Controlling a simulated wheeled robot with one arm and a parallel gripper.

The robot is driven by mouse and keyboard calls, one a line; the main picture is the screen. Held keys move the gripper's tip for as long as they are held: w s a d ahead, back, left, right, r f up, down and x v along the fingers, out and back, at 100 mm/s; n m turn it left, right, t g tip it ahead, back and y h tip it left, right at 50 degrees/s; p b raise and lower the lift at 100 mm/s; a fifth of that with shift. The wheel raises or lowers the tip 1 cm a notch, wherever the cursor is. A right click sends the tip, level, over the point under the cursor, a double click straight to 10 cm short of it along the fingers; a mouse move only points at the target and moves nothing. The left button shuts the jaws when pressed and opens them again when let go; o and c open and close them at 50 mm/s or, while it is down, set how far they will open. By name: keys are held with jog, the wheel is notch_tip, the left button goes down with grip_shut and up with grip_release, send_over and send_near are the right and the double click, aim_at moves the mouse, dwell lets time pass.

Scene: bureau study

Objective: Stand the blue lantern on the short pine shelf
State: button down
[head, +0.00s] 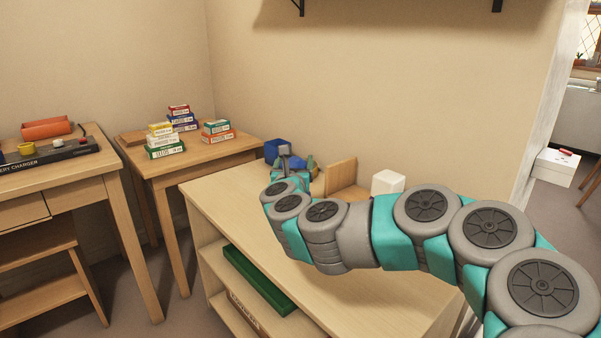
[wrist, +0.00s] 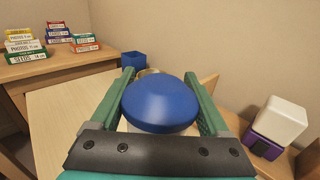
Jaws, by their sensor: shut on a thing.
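The blue lantern shows in the wrist view as a round blue cap (wrist: 160,102) between the two green fingers of my gripper (wrist: 160,76). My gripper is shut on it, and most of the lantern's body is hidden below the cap. In the head view my gripper (head: 303,168) is over the far end of a low pale-wood shelf unit (head: 235,195), which looks like the short pine shelf. The lantern is mostly hidden there by my arm. I cannot tell whether its base touches the shelf top.
A blue open box (wrist: 133,59) stands just beyond the lantern. An upright wooden piece (head: 342,174) and a white block (head: 388,182) on a purple base are to the right. Small boxes (head: 165,150) are stacked on the side table (head: 195,158). The unit's near top is clear.

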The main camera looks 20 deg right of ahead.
jog(key=w+d+f+p, duration=0.1)
jog(key=w+d+f, duration=0.1)
jog(key=w, duration=0.3)
jog(key=w+d+f+p, duration=0.1)
jog(key=w+d+f, duration=0.1)
jog(key=w, duration=0.4)
jog(key=shift+w+f, duration=0.25)
jog(key=shift+d+f, duration=0.1)
jog(key=shift+f, duration=0.05)
jog(key=shift+c, duration=1.6)
grip_release()
jog(key=o, duration=0.3)
jog(key=b+v, duration=0.1)
jog(key=v, duration=1.1)
jog(key=shift+b, duration=0.4)
